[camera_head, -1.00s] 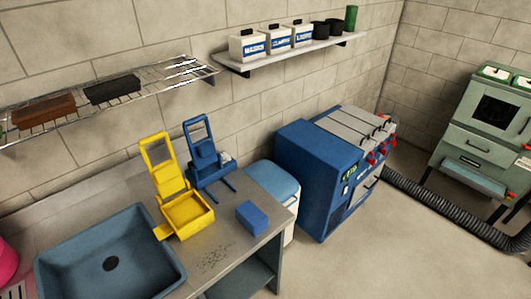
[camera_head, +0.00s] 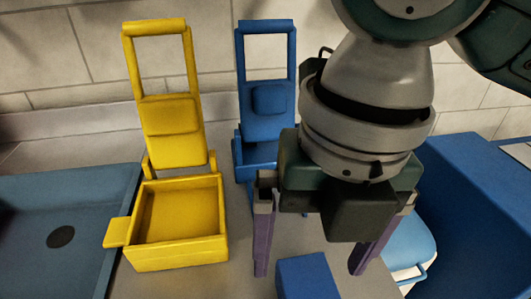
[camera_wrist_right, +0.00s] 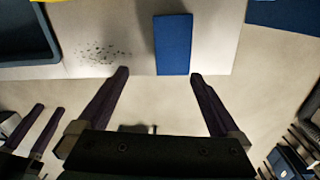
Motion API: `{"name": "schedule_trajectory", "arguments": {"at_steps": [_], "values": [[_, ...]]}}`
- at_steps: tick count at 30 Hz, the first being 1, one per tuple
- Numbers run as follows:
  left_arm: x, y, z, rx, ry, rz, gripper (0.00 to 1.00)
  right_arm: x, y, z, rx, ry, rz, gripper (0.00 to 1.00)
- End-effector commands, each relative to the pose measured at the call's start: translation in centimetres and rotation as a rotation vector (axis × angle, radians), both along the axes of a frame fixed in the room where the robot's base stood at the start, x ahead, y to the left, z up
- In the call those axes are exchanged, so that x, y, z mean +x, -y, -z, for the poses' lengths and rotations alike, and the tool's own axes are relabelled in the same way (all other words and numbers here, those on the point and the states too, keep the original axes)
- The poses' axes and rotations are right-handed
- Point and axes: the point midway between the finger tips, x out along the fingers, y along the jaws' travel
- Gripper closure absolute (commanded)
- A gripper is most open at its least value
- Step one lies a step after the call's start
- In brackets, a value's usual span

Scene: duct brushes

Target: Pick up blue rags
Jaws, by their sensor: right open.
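A blue block-like stack (camera_head: 308,278), which I take to be the blue rags, lies on the grey counter near its front edge. It also shows at the top of the right wrist view (camera_wrist_right: 172,43). My right gripper (camera_head: 310,270) is open, with its purple fingers apart on either side of the rags in the head view. In the right wrist view my right gripper (camera_wrist_right: 160,74) is empty, and the rags lie ahead of the gap between the fingertips. My left gripper (camera_wrist_right: 53,106) shows only at the lower left of the wrist view, its two fingers apart.
A yellow wringer-like bin (camera_head: 180,220) stands left of the rags, and a blue one (camera_head: 265,110) stands behind them. A blue sink (camera_head: 60,210) is at the left. A blue-lidded container (camera_head: 405,245) and a blue machine (camera_head: 480,200) are at the right.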

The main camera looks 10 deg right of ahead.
Motion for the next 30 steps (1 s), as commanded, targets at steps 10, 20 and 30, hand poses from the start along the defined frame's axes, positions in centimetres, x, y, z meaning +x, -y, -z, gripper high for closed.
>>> {"name": "schedule_trajectory", "arguments": {"at_steps": [10, 20, 30], "values": [[-0.1, -0.2, 3.4, 0.009, -0.001, 0.004, 0.50, 0.9, 1.6, 5.0, -0.068, -0.012, -0.147, 0.00], [0.0, -0.2, 3.6, 0.007, 0.001, 0.004, 0.50, 0.9, 1.7, 8.6, -0.067, -0.011, -0.145, 0.00], [0.0, 0.0, 4.0, -0.002, 0.002, -0.002, 0.50, 1.0, 1.8, 12.3, -0.065, -0.006, -0.147, 0.00]]}}
